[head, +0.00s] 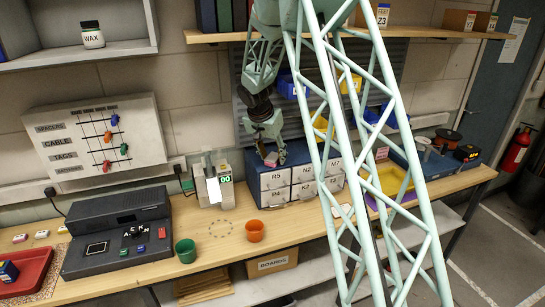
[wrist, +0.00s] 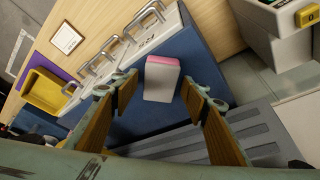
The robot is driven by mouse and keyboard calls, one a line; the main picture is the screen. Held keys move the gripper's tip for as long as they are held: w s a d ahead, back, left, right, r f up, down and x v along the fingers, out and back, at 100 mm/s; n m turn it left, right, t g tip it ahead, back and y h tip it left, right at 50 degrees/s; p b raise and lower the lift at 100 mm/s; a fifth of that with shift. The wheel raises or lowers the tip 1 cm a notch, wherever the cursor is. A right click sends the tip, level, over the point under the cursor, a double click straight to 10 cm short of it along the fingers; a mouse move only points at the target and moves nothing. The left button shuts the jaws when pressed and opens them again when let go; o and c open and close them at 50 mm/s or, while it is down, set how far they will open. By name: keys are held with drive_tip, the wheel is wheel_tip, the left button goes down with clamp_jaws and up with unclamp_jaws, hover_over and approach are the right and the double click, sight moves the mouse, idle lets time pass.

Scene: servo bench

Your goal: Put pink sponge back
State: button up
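The pink sponge (wrist: 162,78), a small block with a pink edge and a pale broad face, appears to rest on the blue top of the drawer cabinet (wrist: 190,50). In the head view the sponge (head: 271,159) is a small pink patch at my gripper's tips, above the labelled white drawers (head: 290,180). My gripper (wrist: 161,91) is open, pointing down at the cabinet top. Its two wooden-faced fingers stand to either side of the sponge in the wrist view, with gaps on both sides. I cannot tell the height of the fingertips above the cabinet top.
Green (head: 186,250) and orange (head: 255,230) cups stand in front. A slatted panel (head: 245,95) with bins rises behind the cabinet, under a shelf (head: 215,37).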

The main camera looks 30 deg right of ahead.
drive_tip(key=shift+r, duration=0.2)
idle(0.3)
drive_tip(key=v, duration=1.1)
drive_tip(key=shift+a+r, duration=0.15)
drive_tip(key=shift+r, duration=0.25)
drive_tip(key=shift+s, duration=0.1)
idle(0.3)
